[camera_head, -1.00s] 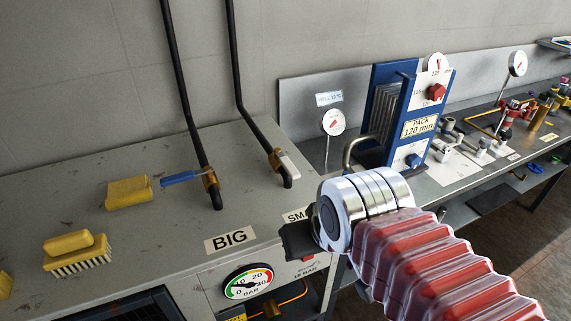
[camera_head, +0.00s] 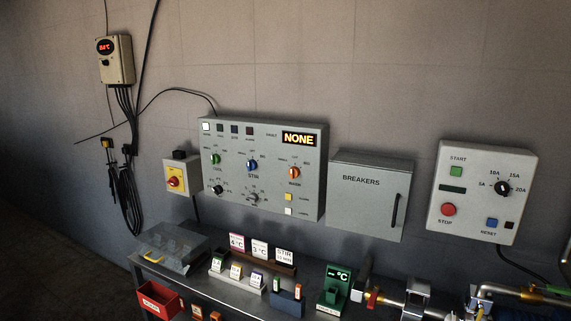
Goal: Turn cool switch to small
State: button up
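The grey control panel (camera_head: 307,208) hangs on the wall in the middle of the head view. Its upper row has three knobs. The green one at the left, over a label that seems to read COOL, is the cool switch (camera_head: 215,159). Its small position marks and its setting are too small to read. Right of it are the blue STIR knob (camera_head: 252,166) and the orange WASH knob (camera_head: 294,173). A lit display (camera_head: 298,139) on the panel reads NONE. My gripper is not in view, and nothing blocks the cool switch.
Below stands a bench with a clear-lidded box (camera_head: 178,247), signs, a green device (camera_head: 334,290) and pipework.

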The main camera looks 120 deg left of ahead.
aim_at(215, 159)
jog(key=z, duration=0.05)
jog(key=k, duration=0.4)
jog(key=u, duration=2)
jog(key=i, duration=0.35)
jog(key=u, duration=1.35)
